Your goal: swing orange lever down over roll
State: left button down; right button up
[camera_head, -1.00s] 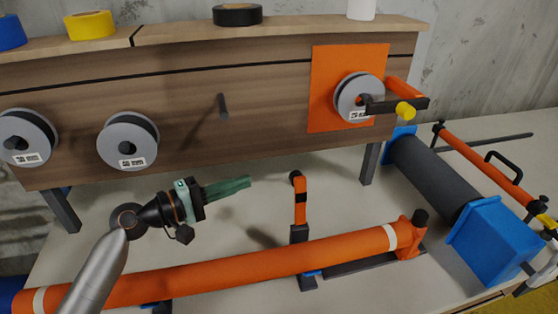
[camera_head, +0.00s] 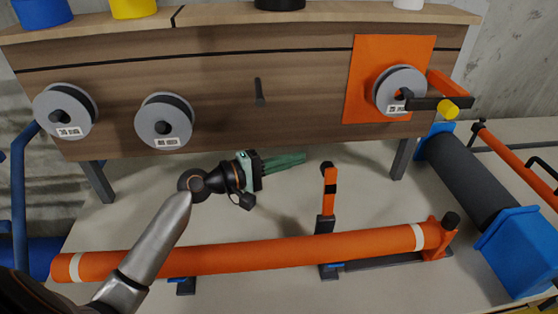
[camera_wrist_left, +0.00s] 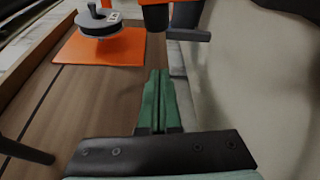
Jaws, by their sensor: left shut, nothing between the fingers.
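An orange lever (camera_head: 330,185) with dark parts and a dark round tip stands upright behind the long orange roll (camera_head: 270,253) in the head view. The roll lies across the bench, with white bands near its ends. My left gripper (camera_head: 304,159) has green fingers, shut and empty, pointing right toward the lever's upper end. A small gap shows between the fingertips and the lever in the head view. In the left wrist view the shut green fingers (camera_wrist_left: 159,75) point toward dark cylindrical parts (camera_wrist_left: 187,15) at the top; I cannot tell their identity. My right gripper is not in view.
A wooden board with grey spools (camera_head: 165,122) and a peg (camera_head: 260,92) stands behind the gripper. A dark roller (camera_head: 468,173) with blue ends is at the right.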

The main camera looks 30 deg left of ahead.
aim_at(327, 188)
pick_arm(q)
jog(key=d, duration=0.1)
jog(key=d+p, duration=0.1)
jog(key=d, duration=0.1)
jog(key=d+p, duration=0.1)
jog(key=shift+d+r, duration=0.25)
jog(key=shift+d, duration=0.1)
jog(key=shift+d, duration=0.1)
dwell(0.3)
